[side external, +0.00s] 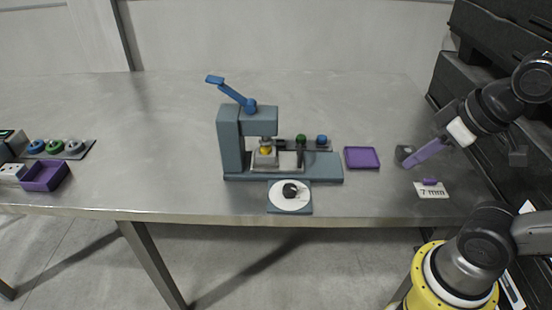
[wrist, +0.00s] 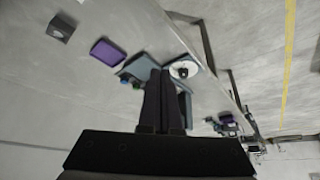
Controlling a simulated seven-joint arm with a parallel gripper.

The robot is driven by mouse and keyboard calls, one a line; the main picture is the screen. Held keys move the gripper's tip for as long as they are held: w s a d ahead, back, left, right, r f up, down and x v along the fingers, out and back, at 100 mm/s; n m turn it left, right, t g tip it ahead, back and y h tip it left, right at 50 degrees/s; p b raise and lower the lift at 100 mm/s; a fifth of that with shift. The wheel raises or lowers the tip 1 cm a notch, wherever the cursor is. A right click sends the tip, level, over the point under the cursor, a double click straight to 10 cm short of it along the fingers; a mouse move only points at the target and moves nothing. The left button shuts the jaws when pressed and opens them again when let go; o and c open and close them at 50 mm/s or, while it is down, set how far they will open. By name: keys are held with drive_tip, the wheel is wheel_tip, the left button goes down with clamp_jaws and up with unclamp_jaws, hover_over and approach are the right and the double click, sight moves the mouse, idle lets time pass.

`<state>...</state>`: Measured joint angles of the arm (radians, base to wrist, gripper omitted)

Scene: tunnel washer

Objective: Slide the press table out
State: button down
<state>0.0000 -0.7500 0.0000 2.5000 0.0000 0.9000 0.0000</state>
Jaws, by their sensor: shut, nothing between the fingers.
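The grey-blue press (side external: 232,140) stands near the middle of the metal table, with its blue lever (side external: 230,91) raised to the upper left. Under its ram is a pale block with a brass-coloured part (side external: 265,155). I cannot tell clearly which part is the press table. A grey plate with a white disc (side external: 290,202) and a dark knob (side external: 290,189) sits at the press's front; the disc shows in the wrist view (wrist: 184,69). My gripper (side external: 415,162) is shut and empty, to the right of the press and well apart from it. In the wrist view its dark fingers (wrist: 161,72) hide part of the press.
A purple tray (side external: 362,158) lies right of the press, with a dark block (side external: 404,153) beyond it. A "7 mm" card (side external: 432,190) lies near the front right. Green and blue knobs (side external: 301,139) stand behind the press. A purple bin (side external: 45,176) is far left. The table's left-centre is clear.

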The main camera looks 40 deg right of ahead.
drive_tip(key=c, duration=1.1)
unclamp_jaws()
drive_tip(key=shift+c, duration=0.2)
drive_tip(key=shift+o, duration=1.3)
drive_tip(key=w+r+m, duration=0.2)
drive_tip(key=r, duration=0.1)
drive_tip(key=w+r+m, duration=0.1)
drive_tip(key=shift+w+a+r, duration=0.1)
drive_tip(key=shift+a+r, duration=0.25)
drive_tip(key=w+r+m+g, duration=0.1)
drive_tip(key=w+r+m, duration=0.2)
drive_tip(key=w, duration=0.5)
drive_tip(key=m+g+y, duration=0.2)
drive_tip(key=m+g, duration=0.1)
hover_over(301, 149)
drive_tip(key=s+d, duration=0.2)
drive_tip(key=s+d+x, duration=0.1)
drive_tip(key=x, duration=1.9)
drive_tip(key=shift+s+d+f, duration=0.1)
drive_tip(key=shift+d+f, duration=0.1)
drive_tip(key=shift+d, duration=0.05)
drive_tip(key=shift+c, duration=0.3)
clamp_jaws()
